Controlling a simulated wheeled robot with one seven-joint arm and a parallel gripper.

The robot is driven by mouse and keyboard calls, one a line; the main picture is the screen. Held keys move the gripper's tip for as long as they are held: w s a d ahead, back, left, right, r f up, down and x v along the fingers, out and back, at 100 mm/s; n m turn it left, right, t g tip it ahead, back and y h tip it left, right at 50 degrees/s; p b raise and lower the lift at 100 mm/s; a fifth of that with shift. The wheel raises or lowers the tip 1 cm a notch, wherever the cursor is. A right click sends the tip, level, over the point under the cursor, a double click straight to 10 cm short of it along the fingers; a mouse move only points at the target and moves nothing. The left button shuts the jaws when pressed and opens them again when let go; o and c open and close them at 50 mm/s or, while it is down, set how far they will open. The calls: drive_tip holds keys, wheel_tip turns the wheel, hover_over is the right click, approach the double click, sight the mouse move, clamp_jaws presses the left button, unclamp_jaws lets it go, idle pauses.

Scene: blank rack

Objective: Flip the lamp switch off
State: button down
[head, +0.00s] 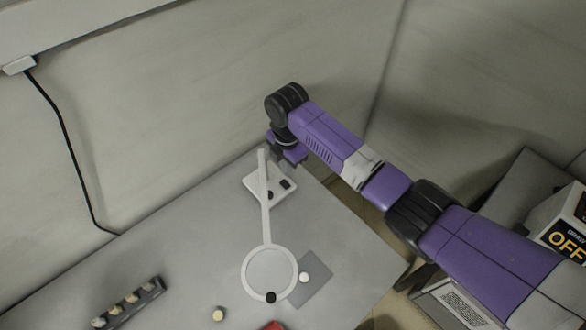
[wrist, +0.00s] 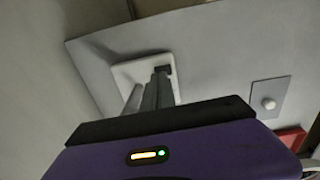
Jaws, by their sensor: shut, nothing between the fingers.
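A white lamp stands on the grey table, with a square base (head: 256,184), a thin arm (head: 265,220) and a ring-shaped head (head: 246,272). Dark marks (head: 285,183) show on the base; one may be the switch. My gripper (head: 286,166) is over the far edge of the base, its fingertips hard to make out there. In the wrist view the base (wrist: 128,71) lies behind my shut, empty fingers (wrist: 160,78). Their tips overlap a dark spot on the base, possibly the switch. I cannot tell whether they touch it.
A grey plate with a white knob (head: 305,277) lies beside the ring head. A dark strip with several round pieces (head: 152,289), a small tan knob (head: 218,314) and a red object (head: 273,325) are near the front. Walls rise behind the table.

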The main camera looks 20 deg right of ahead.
sight(287, 182)
wheel_tip(287, 182, up, 9)
drive_tip(key=b, duration=0.1)
drive_tip(key=shift+r, duration=0.1)
idle(0.3)
